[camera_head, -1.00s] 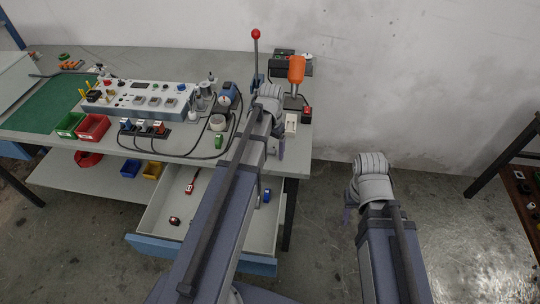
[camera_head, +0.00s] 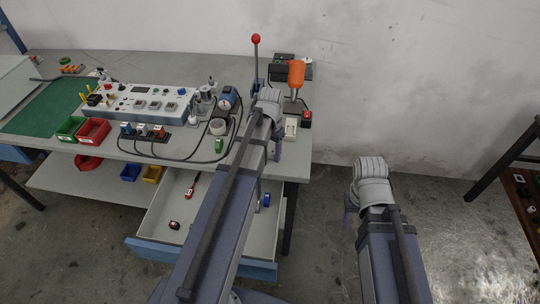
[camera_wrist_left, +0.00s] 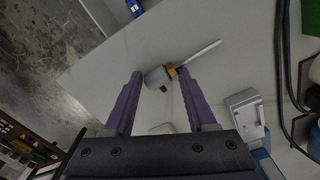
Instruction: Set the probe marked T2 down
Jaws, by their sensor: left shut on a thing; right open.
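The probe (camera_wrist_left: 158,77) shows in the left wrist view, with a grey body, a yellow band and a thin pale rod pointing up and right. No T2 marking is readable. My left gripper (camera_wrist_left: 162,76) is shut on it, with a purple finger on each side, over the pale tabletop. Whether the probe touches the tabletop I cannot tell. In the head view my left gripper (camera_head: 277,150) is mostly hidden by its own arm at the table's right end, and the probe is hidden. My right gripper (camera_head: 348,215) is open, right of the table and over the floor.
The grey table (camera_head: 170,65) holds an instrument panel (camera_head: 135,101), red (camera_head: 93,130) and green bins, cables and a red-knobbed lever (camera_head: 256,60). An orange-handled device (camera_head: 296,73) and white box (camera_head: 290,127) stand near its right end. An open drawer (camera_head: 155,212) sticks out below.

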